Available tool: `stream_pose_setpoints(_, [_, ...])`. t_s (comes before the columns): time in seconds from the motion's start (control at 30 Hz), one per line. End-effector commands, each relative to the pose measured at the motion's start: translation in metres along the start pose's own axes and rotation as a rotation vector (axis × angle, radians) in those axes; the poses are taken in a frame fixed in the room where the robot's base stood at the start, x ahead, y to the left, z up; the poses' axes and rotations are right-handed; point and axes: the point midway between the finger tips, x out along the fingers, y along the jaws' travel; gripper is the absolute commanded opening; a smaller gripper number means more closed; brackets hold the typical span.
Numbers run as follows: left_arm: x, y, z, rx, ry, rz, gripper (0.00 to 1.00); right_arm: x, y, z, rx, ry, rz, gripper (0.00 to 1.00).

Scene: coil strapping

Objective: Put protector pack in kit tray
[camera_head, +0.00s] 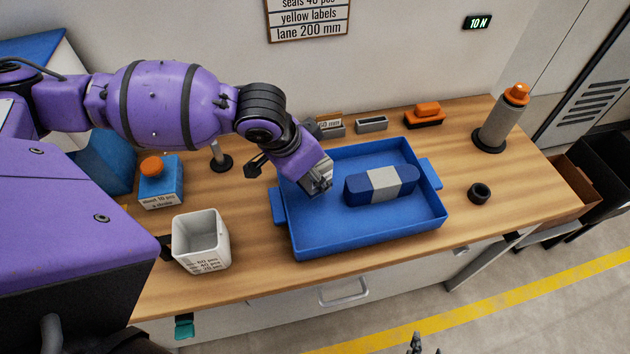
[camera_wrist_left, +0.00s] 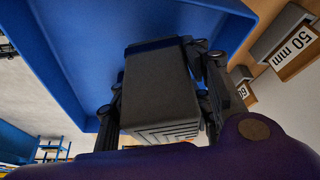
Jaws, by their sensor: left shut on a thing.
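The protector pack, a dark grey block with ridged lines at one end and a bluish strip, is between the fingers of my left gripper (camera_head: 321,186) in the left wrist view (camera_wrist_left: 160,88). My left gripper is shut on it, at the left part of the blue kit tray (camera_head: 370,236). In the head view the gripper mostly hides the pack. Whether it touches the tray floor I cannot tell. A blue bundle with a grey band (camera_head: 383,180) lies in the tray, right of the gripper. Dark tips, seemingly of my right gripper (camera_head: 416,345), show at the bottom edge; their opening is unclear.
A white labelled bin (camera_head: 200,240) and a blue box with an orange top (camera_head: 160,182) stand left of the tray. A black ring (camera_head: 480,193) and a grey cylinder with an orange cap (camera_head: 500,120) stand right. Small labelled holders (camera_head: 371,125) line the back.

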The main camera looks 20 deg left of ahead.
Motion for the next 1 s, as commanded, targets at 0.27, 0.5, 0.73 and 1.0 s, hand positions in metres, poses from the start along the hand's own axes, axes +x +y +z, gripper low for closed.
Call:
stream_pose_setpoints(0.27, [0.033,0.002,0.011,0.001,0.001,0.002,0.12,0.000,0.000,0.008,0.003,-0.013,0.003,0.40])
stream_pose_setpoints(0.5, [0.032,0.001,0.010,0.001,0.002,0.001,0.12,-0.002,0.001,0.010,0.004,-0.016,0.004,0.40])
stream_pose_setpoints(0.73, [0.035,0.001,0.012,0.001,0.001,0.000,0.62,-0.002,0.001,0.010,0.004,-0.015,0.005,0.40])
stream_pose_setpoints(1.0, [0.034,0.001,0.012,0.001,0.001,0.000,0.64,-0.001,0.001,0.007,0.003,-0.011,0.003,0.40])
